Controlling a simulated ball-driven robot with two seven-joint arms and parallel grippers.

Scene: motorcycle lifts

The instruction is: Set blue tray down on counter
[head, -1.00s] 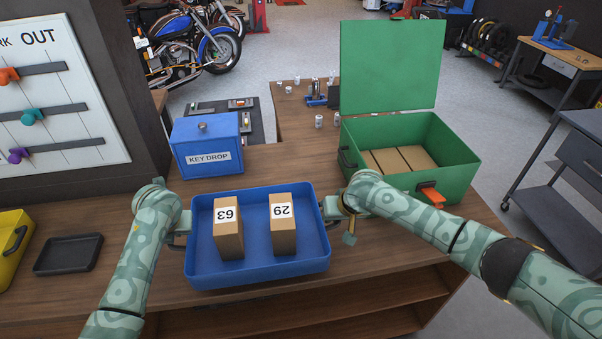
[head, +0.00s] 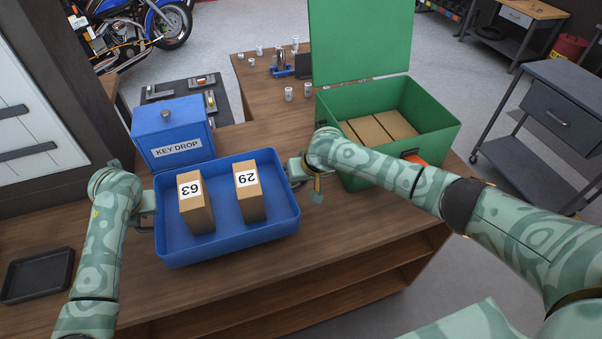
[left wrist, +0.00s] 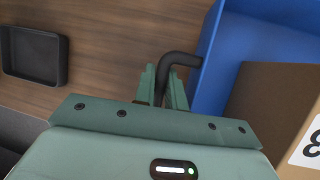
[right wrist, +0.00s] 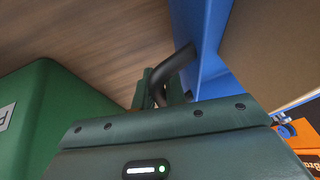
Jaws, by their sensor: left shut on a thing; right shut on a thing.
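The blue tray (head: 229,240) is over the wooden counter (head: 330,240), with two upright cardboard boxes in it, labelled 63 (head: 196,205) and 29 (head: 249,193). My left gripper (head: 150,212) is shut on the tray's left handle, a dark bar that shows in the left wrist view (left wrist: 180,60). My right gripper (head: 296,170) is shut on the right handle, which shows in the right wrist view (right wrist: 176,66). The tray looks about level. I cannot tell whether its underside touches the counter.
A blue key drop box (head: 172,133) stands just behind the tray. An open green case (head: 420,140) holding brown boxes stands to the right. A black shallow tray (head: 38,275) lies at the left. The counter in front of the tray is clear.

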